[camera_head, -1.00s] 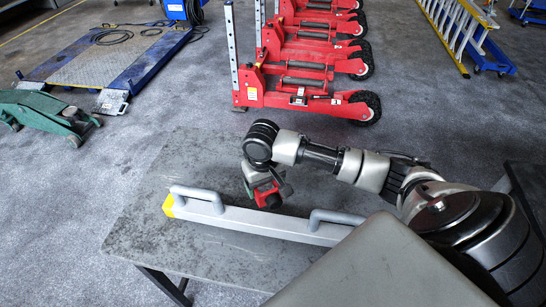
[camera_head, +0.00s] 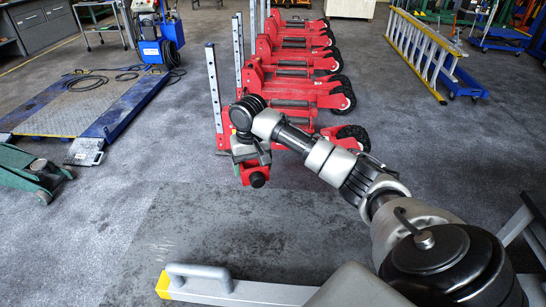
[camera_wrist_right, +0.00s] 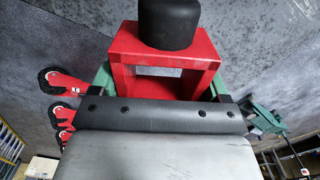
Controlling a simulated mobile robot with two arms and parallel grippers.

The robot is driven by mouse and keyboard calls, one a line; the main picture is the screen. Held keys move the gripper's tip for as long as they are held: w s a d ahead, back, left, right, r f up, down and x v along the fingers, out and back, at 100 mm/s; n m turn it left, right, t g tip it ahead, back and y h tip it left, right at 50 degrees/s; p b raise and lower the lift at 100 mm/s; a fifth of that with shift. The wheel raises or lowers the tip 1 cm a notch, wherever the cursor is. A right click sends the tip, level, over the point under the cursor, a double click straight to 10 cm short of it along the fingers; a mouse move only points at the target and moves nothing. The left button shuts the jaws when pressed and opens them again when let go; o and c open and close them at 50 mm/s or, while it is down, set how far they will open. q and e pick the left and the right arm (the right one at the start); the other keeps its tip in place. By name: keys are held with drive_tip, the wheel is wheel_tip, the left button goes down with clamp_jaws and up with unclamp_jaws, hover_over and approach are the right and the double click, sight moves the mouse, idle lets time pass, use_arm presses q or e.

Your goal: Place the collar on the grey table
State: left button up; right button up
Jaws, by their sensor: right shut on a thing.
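The collar is a red square frame with a black round knob, held in my right gripper (camera_head: 246,160). The collar (camera_head: 254,176) shows small in the head view, in front of the red jacks. In the right wrist view the collar (camera_wrist_right: 205,75) sits between the green fingers, its knob (camera_wrist_right: 168,22) pointing away. The grey table (camera_head: 200,225) lies below in the head view, and the gripper appears near its far edge, apparently above it. The exact height is hard to tell. My left gripper is not in view.
A grey bar (camera_head: 260,292) with a handle and a yellow end lies along the table's near part. The table's middle is bare. Several red jacks (camera_head: 290,85) stand on the floor behind. A blue-edged platform (camera_head: 95,105) and a green jack (camera_head: 30,170) are at left.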

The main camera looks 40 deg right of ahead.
wheel_tip(320, 180, down, 4)
drive_tip(key=r+b, duration=0.1)
drive_tip(key=b, duration=0.2)
hover_over(220, 225)
wheel_tip(220, 225, down, 8)
drive_tip(key=shift+f, duration=0.2)
drive_tip(key=shift+a+f, duration=0.1)
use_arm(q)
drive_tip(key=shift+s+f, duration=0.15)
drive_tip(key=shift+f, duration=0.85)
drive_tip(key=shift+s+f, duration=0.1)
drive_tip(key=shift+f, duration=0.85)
use_arm(e)
drive_tip(key=shift+f, duration=2)
drive_tip(key=o, duration=1.2)
drive_tip(key=shift+f, duration=0.15)
drive_tip(key=shift+o, duration=0.2)
wheel_tip(220, 225, up, 12)
